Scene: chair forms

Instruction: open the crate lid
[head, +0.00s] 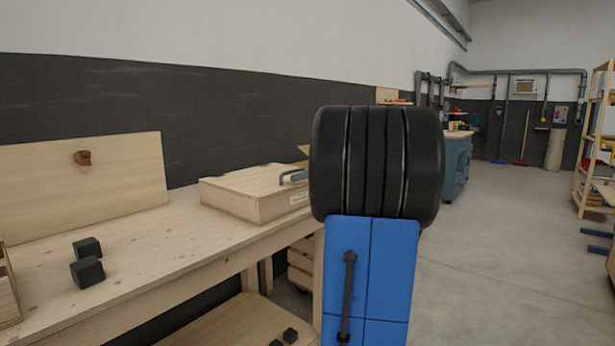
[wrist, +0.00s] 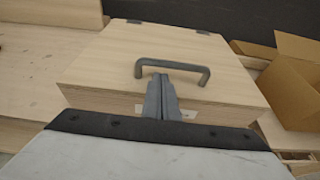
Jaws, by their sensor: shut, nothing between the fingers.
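The crate (head: 245,205) is a pale wooden box on the workbench, with its flat lid (head: 243,181) closed. A grey bar handle (head: 293,176) is on the lid, partly hidden by my arm. In the wrist view the lid (wrist: 160,45) fills the middle, with dark hinges along its far edge. The handle (wrist: 185,65) stands near the lid's front edge. My gripper (wrist: 160,78) is shut and empty, its tips just in front of the handle's left half. I cannot tell whether they touch it. The gripper is hidden in the head view.
An open cardboard box (wrist: 292,80) is right of the crate in the wrist view. Open floor (head: 490,240) lies to the right.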

